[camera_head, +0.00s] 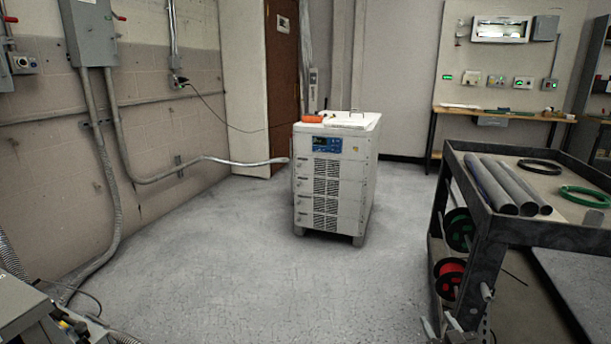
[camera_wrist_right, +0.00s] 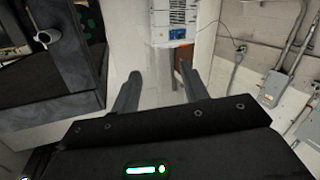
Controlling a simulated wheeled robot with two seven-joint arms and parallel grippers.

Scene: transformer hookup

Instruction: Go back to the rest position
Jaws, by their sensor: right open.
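My right gripper (camera_head: 438,322) shows at the bottom edge of the head view, low beside the dark cart. In the right wrist view its two grey fingers stand well apart, and the gap of the gripper (camera_wrist_right: 160,88) is empty. My left gripper is not in view. The white transformer cabinet (camera_head: 333,185) stands on the floor ahead, with a blue display on its front and an orange item on top. It also shows at the top of the right wrist view (camera_wrist_right: 172,18), apart from the fingers.
The dark cart (camera_head: 480,232) at right carries grey tubes (camera_head: 505,185), a green cable coil (camera_head: 585,196) and a black coil; green and red spools hang below. A workbench (camera_head: 500,113) stands behind. Conduits run along the left wall. Grey equipment (camera_head: 30,305) fills the lower left corner. The middle floor is clear.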

